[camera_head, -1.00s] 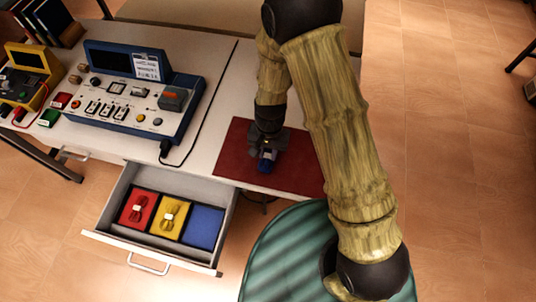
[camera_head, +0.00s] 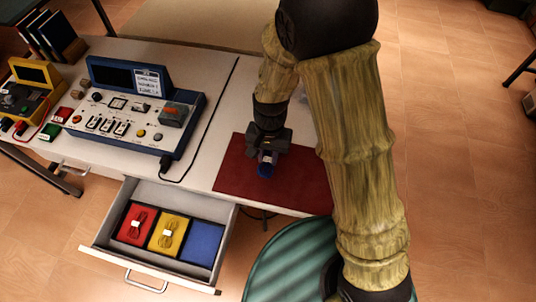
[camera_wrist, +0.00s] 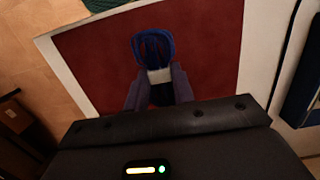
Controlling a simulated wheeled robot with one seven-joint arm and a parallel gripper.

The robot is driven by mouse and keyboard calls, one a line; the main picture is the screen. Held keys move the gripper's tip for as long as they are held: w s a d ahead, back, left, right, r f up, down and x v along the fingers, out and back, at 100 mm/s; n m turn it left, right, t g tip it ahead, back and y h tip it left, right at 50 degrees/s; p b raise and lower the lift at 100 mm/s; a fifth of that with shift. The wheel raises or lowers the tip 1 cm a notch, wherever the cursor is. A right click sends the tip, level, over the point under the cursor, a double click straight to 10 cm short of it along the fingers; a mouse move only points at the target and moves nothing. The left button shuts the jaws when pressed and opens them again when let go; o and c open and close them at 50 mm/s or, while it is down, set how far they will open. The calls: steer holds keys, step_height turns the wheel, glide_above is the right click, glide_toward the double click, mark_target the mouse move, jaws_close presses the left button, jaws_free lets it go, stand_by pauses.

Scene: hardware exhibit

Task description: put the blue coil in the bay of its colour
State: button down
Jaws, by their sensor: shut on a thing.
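The blue coil (camera_head: 265,170) has a white band and is held in my gripper (camera_head: 268,158) over the dark red mat (camera_head: 235,172). In the wrist view the blue coil (camera_wrist: 153,46) sticks out beyond the two fingers of my gripper (camera_wrist: 159,82), which are shut on its white band. I cannot tell whether the coil touches the mat. The open drawer (camera_head: 229,226) at the front has three bays. The red bay (camera_head: 128,236) holds a red coil, the yellow bay (camera_head: 160,247) holds a yellow coil, and the blue bay (camera_head: 203,243) at the right is empty.
A blue instrument (camera_head: 135,110) with switches stands on the table left of the mat, its black cable running down beside it. A yellow meter (camera_head: 35,90) stands at far left. A round green-striped stool (camera_head: 290,260) is right of the drawer.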

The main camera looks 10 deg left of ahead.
steer(key=w+d+f, duration=0.1)
steer(key=w+d, duration=0.2)
steer(key=w+d+f, duration=0.1)
steer(key=w+d, duration=0.2)
steer(key=w, duration=0.1)
steer(key=w+d+f, duration=0.1)
steer(key=w+d, duration=0.1)
steer(key=w, duration=0.1)
steer(key=shift+w+d+f, duration=0.2)
steer(key=shift+d+f, duration=0.15)
steer(key=shift+d, duration=0.05)
steer(key=shift+n, duration=0.4)
steer(key=w+d+f, duration=0.1)
steer(key=w+d, duration=0.1)
steer(key=d, duration=0.2)
steer(key=w+d+f, duration=0.2)
steer(key=d, duration=0.2)
steer(key=w+d+f, duration=0.1)
steer(key=w+d, duration=0.2)
steer(key=d, duration=0.2)
steer(key=shift+d+f, duration=0.1)
steer(key=shift+f, duration=0.05)
steer(key=shift+d, duration=0.15)
